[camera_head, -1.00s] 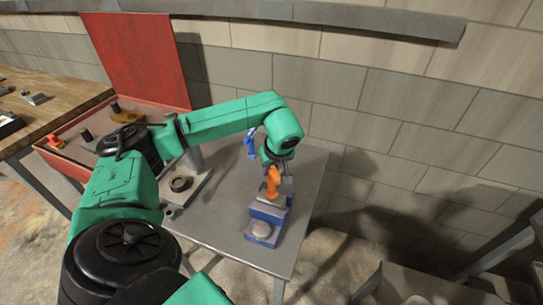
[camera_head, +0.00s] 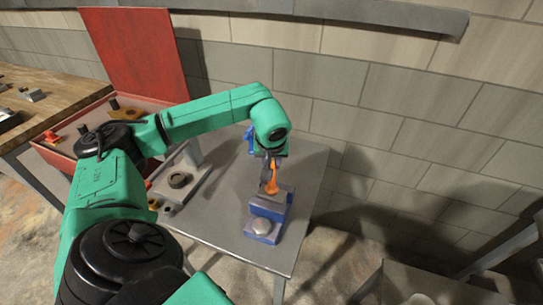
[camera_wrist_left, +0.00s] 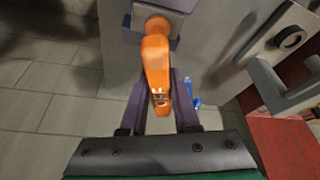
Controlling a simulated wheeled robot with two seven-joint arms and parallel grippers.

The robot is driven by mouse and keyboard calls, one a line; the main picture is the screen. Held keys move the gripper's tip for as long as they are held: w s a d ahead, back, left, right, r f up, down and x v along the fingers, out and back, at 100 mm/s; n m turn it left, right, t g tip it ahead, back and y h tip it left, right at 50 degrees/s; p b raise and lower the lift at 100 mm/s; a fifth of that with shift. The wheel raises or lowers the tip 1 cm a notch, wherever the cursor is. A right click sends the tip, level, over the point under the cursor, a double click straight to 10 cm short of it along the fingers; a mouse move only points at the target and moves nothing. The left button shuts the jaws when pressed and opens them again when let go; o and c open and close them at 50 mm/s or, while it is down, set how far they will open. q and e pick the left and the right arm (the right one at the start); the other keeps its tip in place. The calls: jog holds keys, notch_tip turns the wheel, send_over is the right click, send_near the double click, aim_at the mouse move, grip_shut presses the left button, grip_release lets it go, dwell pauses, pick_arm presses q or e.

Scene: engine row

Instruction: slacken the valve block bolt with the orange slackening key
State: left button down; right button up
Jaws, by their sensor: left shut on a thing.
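The orange slackening key (camera_head: 271,182) is in my left gripper (camera_head: 270,165), above the rear part of the blue and grey valve block (camera_head: 267,212). In the left wrist view the orange key (camera_wrist_left: 155,62) lies between the two dark fingers (camera_wrist_left: 160,105), which are shut on it. Its round far end is over the grey top of the block (camera_wrist_left: 175,20). The bolt is hidden under the key, so I cannot tell how fully the key sits on it. My right gripper is not in view.
The block stands on a grey table (camera_head: 225,235) near its right edge. A grey fixture with a ring (camera_head: 180,181) is to the left. A blue tool (camera_head: 249,137) is behind the gripper. A red open box (camera_head: 140,60) stands farther left, by the brick wall.

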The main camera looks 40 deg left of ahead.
pick_arm(q)
jog(key=n, duration=0.1)
jog(key=n+g, duration=0.1)
jog(key=n, duration=0.1)
jog(key=n+y+p, duration=0.1)
jog(key=n, duration=0.1)
jog(key=shift+w+d+r, duration=0.15)
jog(key=shift+r, duration=0.15)
jog(key=n+g+p, duration=0.1)
jog(key=n, duration=0.1)
jog(key=shift+n, duration=0.3)
jog(key=n+g, duration=0.2)
jog(key=n, duration=0.2)
jog(key=shift+n+y+p, duration=0.3)
jog(key=shift+p, duration=0.1)
jog(key=shift+a+f+n+g, duration=0.2)
jog(key=shift+n+g, duration=0.1)
jog(key=shift+n, duration=0.3)
jog(key=shift+s, duration=0.2)
